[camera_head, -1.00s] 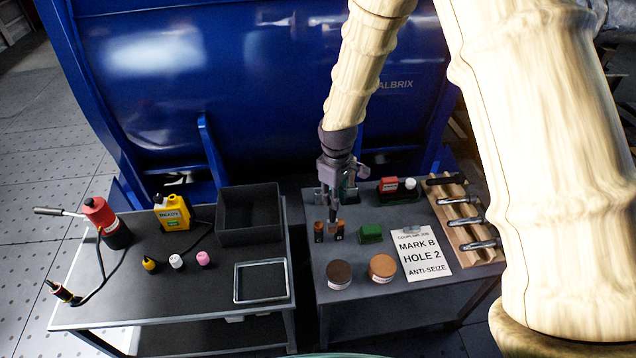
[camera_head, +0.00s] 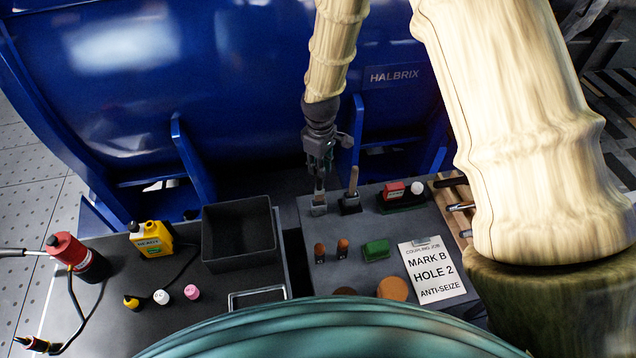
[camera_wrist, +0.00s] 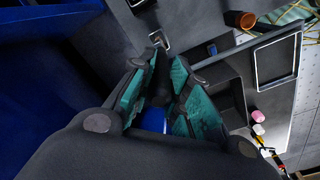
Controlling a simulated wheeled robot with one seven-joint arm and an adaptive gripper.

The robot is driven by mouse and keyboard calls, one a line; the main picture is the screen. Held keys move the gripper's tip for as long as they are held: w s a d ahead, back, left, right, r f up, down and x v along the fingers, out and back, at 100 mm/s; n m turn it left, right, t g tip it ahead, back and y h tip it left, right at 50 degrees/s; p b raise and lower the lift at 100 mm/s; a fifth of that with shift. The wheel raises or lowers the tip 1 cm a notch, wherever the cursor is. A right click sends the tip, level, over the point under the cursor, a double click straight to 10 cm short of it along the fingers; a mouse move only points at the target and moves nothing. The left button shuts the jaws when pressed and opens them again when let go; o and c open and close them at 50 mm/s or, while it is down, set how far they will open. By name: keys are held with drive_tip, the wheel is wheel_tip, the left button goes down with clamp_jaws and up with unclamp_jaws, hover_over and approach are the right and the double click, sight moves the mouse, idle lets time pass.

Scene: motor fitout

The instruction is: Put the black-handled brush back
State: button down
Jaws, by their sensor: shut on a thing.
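My gripper (camera_head: 319,168) is at the back left of the right-hand table, directly above a small dark holder (camera_head: 319,208). In the wrist view its teal-padded fingers (camera_wrist: 160,82) are closed around a dark handle, the black-handled brush (camera_wrist: 160,72). In the head view the fingers mostly hide the brush, and I cannot tell how far it sits in the holder. A wooden-handled brush (camera_head: 353,180) stands upright in the holder (camera_head: 350,205) just to the right.
Two orange-topped items (camera_head: 342,249), a green block (camera_head: 376,250), round lids (camera_head: 392,288) and a sign (camera_head: 432,270) lie in front. The blue machine (camera_head: 230,80) stands close behind. A black bin (camera_head: 272,238) is on the left table.

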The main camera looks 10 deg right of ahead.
sight(319, 180)
drive_tip(key=f, duration=0.1)
drive_tip(key=w+f, duration=0.1)
drive_tip(key=f, duration=0.1)
drive_tip(key=shift+w+f, duration=0.1)
drive_tip(key=shift+f, duration=0.2)
drive_tip(key=shift+s+f+p, duration=0.4)
drive_tip(key=shift+f+p, duration=0.05)
drive_tip(key=shift+p, duration=0.1)
drive_tip(key=shift+w+f+p, duration=0.1)
drive_tip(key=shift+f+p, duration=0.25)
drive_tip(key=shift+f, duration=1.2)
drive_tip(key=c, duration=1.4)
unclamp_jaws()
drive_tip(key=shift+o, duration=0.2)
drive_tip(key=shift+r+b, duration=1.85)
drive_tip(key=shift+r, duration=4.25)
